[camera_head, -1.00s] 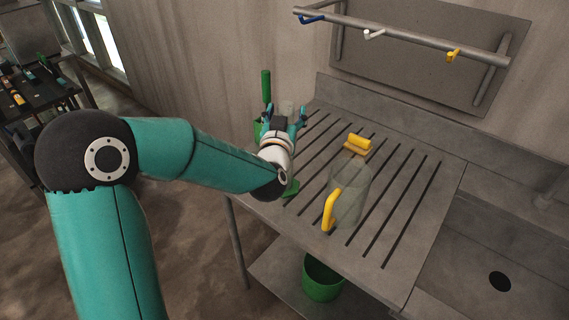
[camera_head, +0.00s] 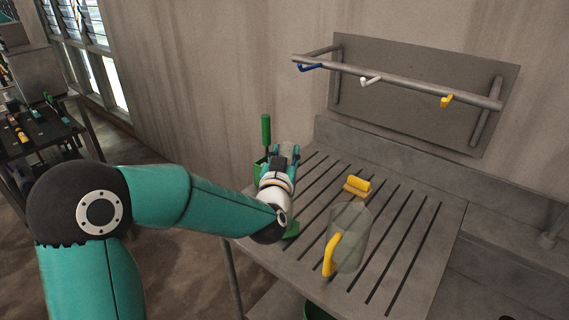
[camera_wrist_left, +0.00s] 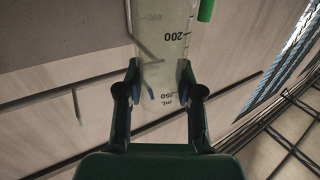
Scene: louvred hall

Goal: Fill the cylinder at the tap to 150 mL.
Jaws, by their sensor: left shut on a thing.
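A clear measuring cylinder (camera_wrist_left: 165,50) with printed mL marks stands between the fingers of my left gripper (camera_wrist_left: 160,92) in the left wrist view. The fingers are shut on its wall. In the head view my left gripper (camera_head: 285,152) is over the far left of the slotted drainboard (camera_head: 400,225), and the gripper mostly hides the cylinder. I cannot make out any water in it. A grey metal fitting (camera_head: 551,228) shows at the right edge; I cannot tell whether it is the tap. My right gripper is not in view.
An upright green handle (camera_head: 266,131) is close beside my left gripper. A wall rail (camera_head: 410,84) with hooks is behind. The drainboard's right part is clear.

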